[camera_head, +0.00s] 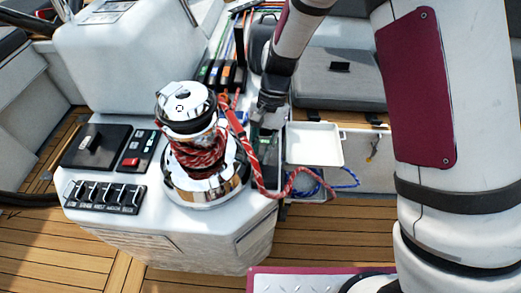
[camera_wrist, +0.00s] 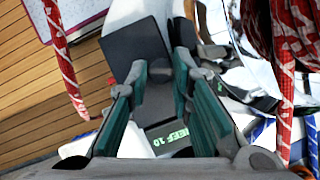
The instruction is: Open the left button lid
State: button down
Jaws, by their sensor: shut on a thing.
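In the wrist view, my gripper (camera_wrist: 166,72) has its two teal-padded fingers closed in around the lower edge of a dark, flat square plate (camera_wrist: 136,48). The plate stands raised past the fingertips and looks like a lid, but I cannot tell for sure that it is the left button lid. A dark part with a green "REEF 10" label (camera_wrist: 170,138) lies behind the fingers. In the head view, my gripper (camera_head: 267,114) reaches down just right of the chrome winch (camera_head: 205,180), above a dark part with a green label (camera_head: 264,144). The grip itself is too small to make out there.
A red rope (camera_head: 264,178) wraps the winch and trails to the right. A white panel (camera_head: 315,142) stands beside my gripper. On the console's left are a black square panel (camera_head: 78,158), a red-button panel (camera_head: 132,161) and a switch row (camera_head: 103,197).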

aim_at(271, 161)
jog(key=shift+d, duration=0.1)
jog(key=d+y, duration=0.1)
jog(key=r+y+b, duration=0.1)
jog(key=y, duration=0.1)
jog(key=d+y, duration=0.1)
jog(key=shift+d+r+n+y, duration=0.3)
jog(key=shift+n+y, duration=0.1)
jog(key=d+y, duration=0.1)
jog(key=y, duration=0.1)
jog(key=d+n+y+b, duration=0.1)
jog(key=y, duration=0.1)
jog(key=shift+d+r, duration=0.2)
jog(key=shift+d, duration=0.15)
jog(key=d+n+g+y+b, duration=0.1)
jog(key=y+b, duration=0.1)
jog(key=y, duration=0.1)
jog(key=d+f+n+y+b, duration=0.1)
jog(key=d+y+b, duration=0.1)
jog(key=y, duration=0.1)
jog(key=d+f+n+g+y+b, duration=0.1)
jog(key=d+y, duration=0.1)
jog(key=y, duration=0.1)
jog(key=shift+s+d+f+g+b, duration=0.1)
jog(key=shift+s+f+g+b, duration=0.05)
jog(key=shift+f+g+b, duration=0.2)
jog(key=shift+g, duration=0.25)
